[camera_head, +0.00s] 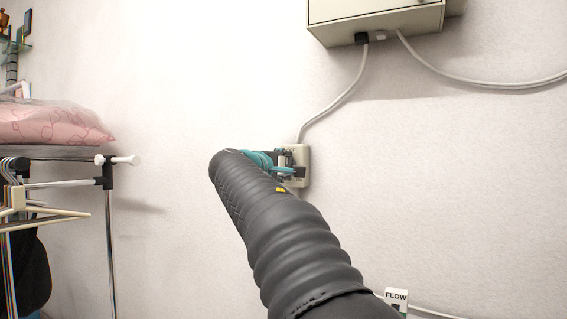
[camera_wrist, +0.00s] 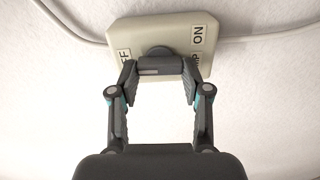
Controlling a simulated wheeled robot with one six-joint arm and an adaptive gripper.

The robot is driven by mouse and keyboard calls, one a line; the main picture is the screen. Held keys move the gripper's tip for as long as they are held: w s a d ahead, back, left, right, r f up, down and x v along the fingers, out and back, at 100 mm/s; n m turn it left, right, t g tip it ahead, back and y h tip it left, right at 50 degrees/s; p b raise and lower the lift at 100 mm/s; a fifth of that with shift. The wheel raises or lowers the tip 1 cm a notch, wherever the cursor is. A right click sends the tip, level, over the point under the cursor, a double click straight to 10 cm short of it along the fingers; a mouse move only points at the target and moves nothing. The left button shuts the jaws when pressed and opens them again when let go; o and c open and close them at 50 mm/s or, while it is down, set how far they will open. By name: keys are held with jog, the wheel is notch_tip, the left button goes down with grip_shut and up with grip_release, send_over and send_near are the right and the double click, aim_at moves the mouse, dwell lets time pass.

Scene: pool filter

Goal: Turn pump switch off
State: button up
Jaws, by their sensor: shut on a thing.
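The pump switch (camera_head: 303,156) is a small cream box on the white wall, below a larger cabinet. In the wrist view its plate (camera_wrist: 178,32) shows an OFF label at left, an ON label at right and a partly hidden pump label. A dark grey knob (camera_wrist: 158,51) sits in the middle of the plate. My gripper (camera_wrist: 160,68) is at the plate, with its two fingers shut on the grey knob's grip. In the head view my gripper (camera_head: 285,166) partly covers the switch. The knob's exact angle is hard to tell.
A beige cabinet (camera_head: 375,20) hangs above, with a cable (camera_head: 338,105) running down to the switch. A FLOW label (camera_head: 396,296) shows at the bottom. A clothes rack (camera_head: 109,230) and a pink cushion (camera_head: 50,124) stand at left. The wall right of the switch is clear.

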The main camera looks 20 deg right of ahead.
jog(key=shift+n, duration=0.3)
dwell(0.4)
jog(key=o, duration=1.2)
jog(key=shift+c, duration=0.2)
jog(key=v, duration=1.2)
